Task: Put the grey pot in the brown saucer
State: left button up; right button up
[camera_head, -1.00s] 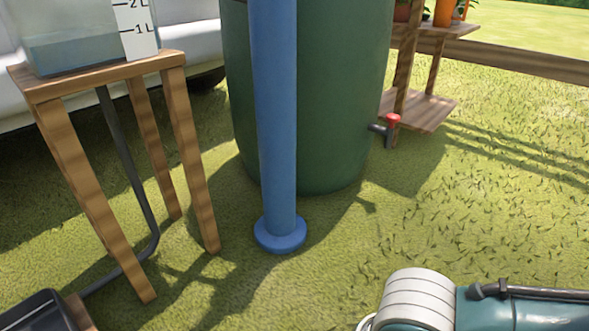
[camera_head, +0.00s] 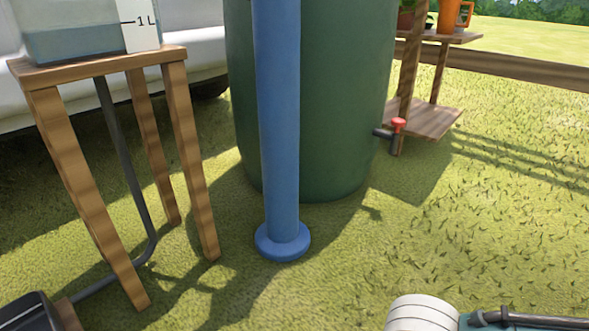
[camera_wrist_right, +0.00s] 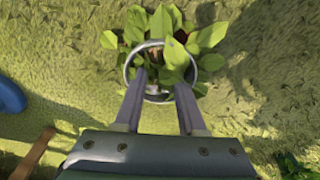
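A grey pot (camera_wrist_right: 127,73) with a leafy green plant (camera_wrist_right: 150,33) shows in the right wrist view, seen from above against the grass. Its round rim is partly covered by leaves and by my fingers. My right gripper (camera_wrist_right: 160,76) has its two fingers apart, and their tips overlap the near part of the rim in the picture. I cannot tell whether they touch the pot. In the head view only part of my right arm shows at the bottom right. My left gripper is not in view. I see no brown saucer in either view.
A blue pipe (camera_head: 279,140) with a round foot stands before a green barrel (camera_head: 335,110) with a red tap (camera_head: 398,125). A wooden stand (camera_head: 103,64) bears a water tank at left. Wooden shelves (camera_head: 430,120) stand behind right. Grass at right is open.

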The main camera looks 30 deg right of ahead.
jog(key=s+a+r+m+t+y+p, duration=0.15)
jog(key=r+p, duration=0.35)
jog(key=r, duration=0.5)
jog(key=s+a+r+m+p, duration=0.1)
jog(key=a+r+m+p, duration=0.15)
jog(key=r+p, duration=0.55)
jog(key=s+d+r+m+t+h+b, duration=0.1)
jog(key=s+d+r+m+h+b, duration=0.1)
jog(key=d+r+m, duration=0.3)
notch_tip(320, 180, up, 4)
jog(key=shift+s+d+r+m, duration=0.25)
jog(key=shift+d+m, duration=0.15)
jog(key=shift+d, duration=0.8)
jog(key=shift+h, duration=0.25)
